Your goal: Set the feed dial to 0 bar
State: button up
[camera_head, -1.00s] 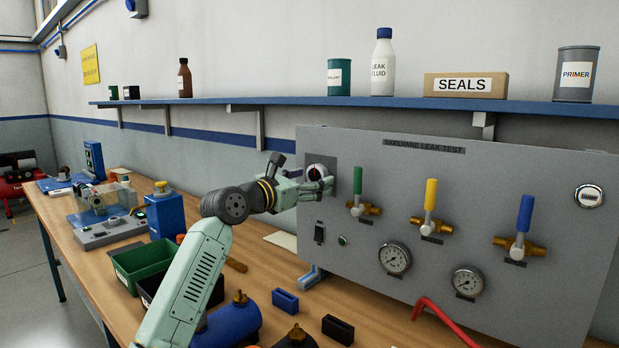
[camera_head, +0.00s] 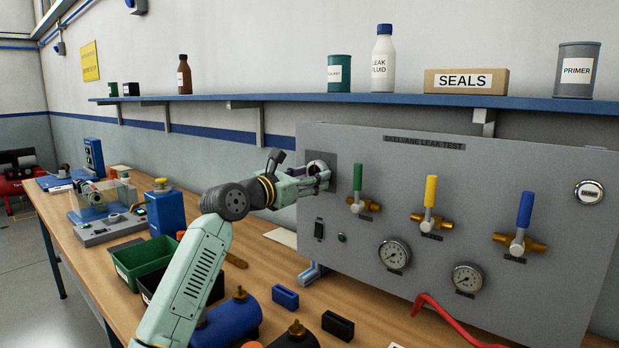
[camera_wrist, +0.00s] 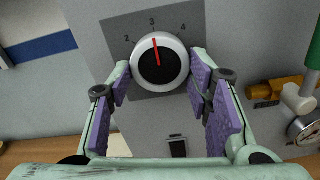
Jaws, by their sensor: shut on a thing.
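The feed dial (camera_wrist: 160,62) is a round knob with a pale rim, a black face and a red pointer, on a dark square plate. In the wrist view its pointer aims at about the 3; the marks 2 and 4 show on either side. My gripper (camera_wrist: 160,72) has its purple-padded fingers on the left and right of the dial, shut on its rim. In the head view my gripper (camera_head: 323,179) is at the panel's upper left and partly covers the dial (camera_head: 317,167). The 0 mark is not visible.
The grey panel (camera_head: 450,172) carries green (camera_head: 358,178), yellow (camera_head: 430,192) and blue (camera_head: 525,209) valve handles to the right of the dial. Two gauges and a black switch (camera_head: 319,230) sit lower. A blue shelf (camera_head: 400,99) runs above. Bins and fittings crowd the bench below.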

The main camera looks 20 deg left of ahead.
jog(key=shift+n, duration=0.3)
jog(key=n+b, duration=0.2)
jog(key=n, duration=0.6)
jog(key=n+b, duration=0.2)
jog(key=n, duration=0.7)
jog(key=n+b, duration=0.3)
jog(key=n, duration=0.6)
jog(key=shift+s+d+r, duration=0.1)
jog(key=shift+d+r, duration=0.1)
jog(key=shift+r, duration=0.2)
jog(key=shift+n, duration=0.3)
jog(key=o, duration=1.1)
jog(key=shift+o, duration=0.2)
